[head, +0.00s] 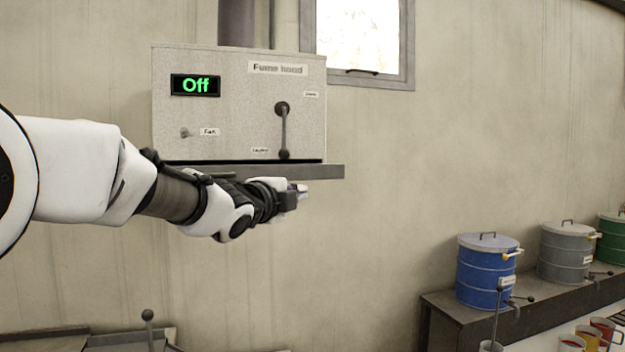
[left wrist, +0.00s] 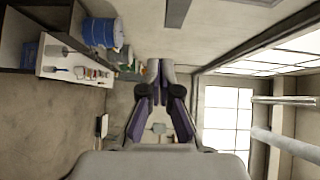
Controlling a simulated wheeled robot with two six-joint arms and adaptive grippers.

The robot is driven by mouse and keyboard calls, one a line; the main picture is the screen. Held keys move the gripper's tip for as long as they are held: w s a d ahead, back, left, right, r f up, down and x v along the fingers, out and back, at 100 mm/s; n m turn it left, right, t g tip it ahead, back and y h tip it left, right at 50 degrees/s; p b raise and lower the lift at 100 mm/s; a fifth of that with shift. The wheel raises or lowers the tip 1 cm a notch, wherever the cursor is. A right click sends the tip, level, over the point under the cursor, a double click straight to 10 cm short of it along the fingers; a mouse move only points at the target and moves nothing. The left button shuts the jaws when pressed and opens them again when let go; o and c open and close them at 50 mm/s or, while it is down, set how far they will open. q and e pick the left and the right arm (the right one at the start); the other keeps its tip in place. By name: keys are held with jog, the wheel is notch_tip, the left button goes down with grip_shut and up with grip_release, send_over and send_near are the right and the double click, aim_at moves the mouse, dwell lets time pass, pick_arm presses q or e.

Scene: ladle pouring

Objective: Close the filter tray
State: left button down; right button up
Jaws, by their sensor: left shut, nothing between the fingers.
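The fume hood (head: 230,125) is a pale box on the wall in the head view. A flat dark grey slab (head: 330,172) runs along its underside and sticks out a little past its right edge. I cannot tell for sure whether this slab is the filter tray, or how far open it is. My left gripper (head: 300,190) is shut and empty, just below the slab near its right end. Its closed fingers also show in the left wrist view (left wrist: 161,72). My left forearm hides the slab's left part. My right gripper is not in view.
A blue drum (head: 486,272), a grey drum (head: 566,252) and a green drum (head: 612,238) stand on a bench (head: 460,308) at right. The wall between hood and drums is clear.

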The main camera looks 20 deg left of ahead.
pick_arm(q)
notch_tip(320, 180, up, 2)
jog(key=p, duration=0.4)
send_near(323, 176)
jog(key=s+d, duration=0.1)
jog(key=d, duration=0.2)
jog(key=w+p, duration=0.2)
jog(key=w, duration=0.1)
jog(key=w+a+p, duration=0.1)
jog(key=w+p, duration=0.2)
jog(key=shift+w+a+r+p, duration=0.1)
jog(key=shift+w+a+p, duration=0.1)
jog(key=shift+w+p, duration=0.1)
jog(key=shift+w+a+f, duration=0.2)
jog(key=shift+w, duration=0.05)
jog(key=shift+a+f, duration=0.1)
jog(key=shift+a, duration=0.05)
jog(key=shift+s, duration=0.1)
